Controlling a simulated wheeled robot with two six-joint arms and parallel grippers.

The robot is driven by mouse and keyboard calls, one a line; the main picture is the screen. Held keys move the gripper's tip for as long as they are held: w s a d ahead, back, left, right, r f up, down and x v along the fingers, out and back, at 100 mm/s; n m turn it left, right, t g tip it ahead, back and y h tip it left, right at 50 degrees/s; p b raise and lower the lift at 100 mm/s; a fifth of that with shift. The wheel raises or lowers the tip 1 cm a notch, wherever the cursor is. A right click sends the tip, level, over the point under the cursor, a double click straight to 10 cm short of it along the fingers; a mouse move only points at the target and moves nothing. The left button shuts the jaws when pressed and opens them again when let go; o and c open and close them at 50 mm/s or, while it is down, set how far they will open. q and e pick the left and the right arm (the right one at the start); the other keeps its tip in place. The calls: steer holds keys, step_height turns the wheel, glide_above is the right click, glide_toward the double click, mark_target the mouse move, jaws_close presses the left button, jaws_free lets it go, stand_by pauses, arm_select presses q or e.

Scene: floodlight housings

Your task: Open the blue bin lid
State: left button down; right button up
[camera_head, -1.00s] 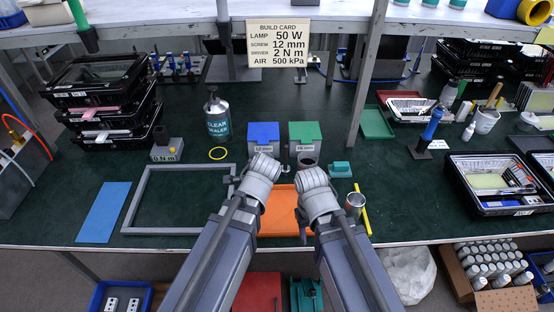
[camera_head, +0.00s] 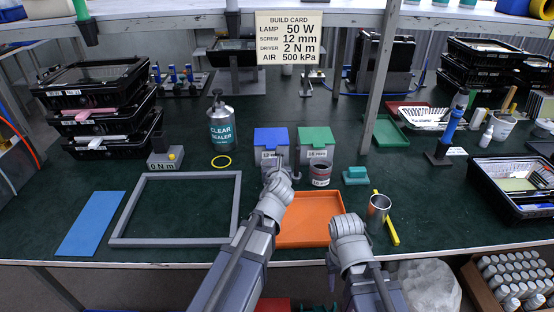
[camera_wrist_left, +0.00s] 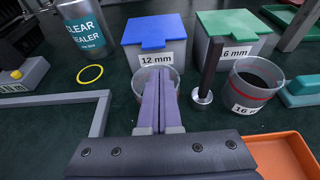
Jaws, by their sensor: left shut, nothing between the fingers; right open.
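The blue-lidded bin (camera_head: 271,151) stands at the back middle with its lid down. In the left wrist view its blue lid (camera_wrist_left: 150,28) lies flat over a grey box labelled 12 mm, with a tab at the front edge. My left gripper (camera_head: 278,170) is in front of this bin. Its fingers (camera_wrist_left: 160,80) are shut and empty, just short of the bin front and apart from the lid as far as I can tell. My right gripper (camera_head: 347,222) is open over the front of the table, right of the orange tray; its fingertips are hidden.
A green-lidded bin (camera_head: 316,142) stands just right of the blue one. A clear cup (camera_wrist_left: 139,86) is behind my left fingers, and a cup with a red band (camera_wrist_left: 250,84) is to the right. A dark post (camera_wrist_left: 208,70) stands between them. An orange tray (camera_head: 322,207) lies in front.

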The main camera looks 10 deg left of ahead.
arm_select(q)
steer(key=b+x, duration=0.3)
steer(key=x, duration=0.6)
steer(key=shift+w+f, duration=0.1)
steer(key=shift+f, duration=0.1)
steer(key=shift+w+a, duration=0.15)
steer(key=shift+w, duration=0.15)
